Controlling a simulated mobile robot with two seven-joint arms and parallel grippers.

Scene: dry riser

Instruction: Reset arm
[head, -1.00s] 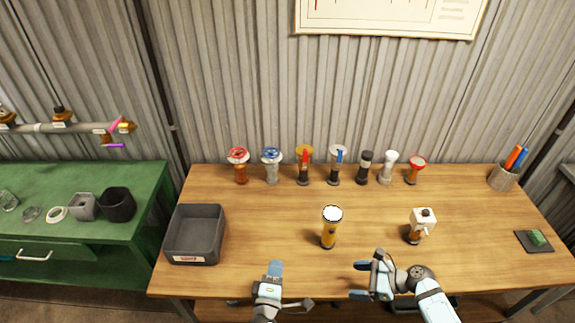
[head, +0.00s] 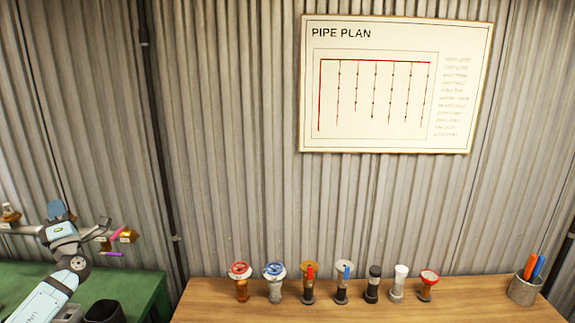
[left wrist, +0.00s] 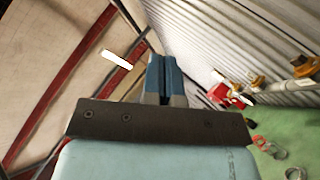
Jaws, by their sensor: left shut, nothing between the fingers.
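My left gripper (head: 57,210) is raised at the left in the head view, in front of the corrugated wall and above the green bench. In the left wrist view its blue fingers (left wrist: 163,75) are together with nothing between them. The gripper points up toward the ceiling beams. My right gripper does not show in the head view now. A grey pipe with brass fittings (head: 126,235) runs along the wall beside and partly behind my left arm.
A row of several valves and fittings stands at the back of the wooden table (head: 450,309), including a red-wheel valve (head: 240,281) and a blue-wheel valve (head: 274,280). A pen cup (head: 524,289) stands at the right. A pipe plan board (head: 396,85) hangs above. The green bench (head: 140,284) is at left.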

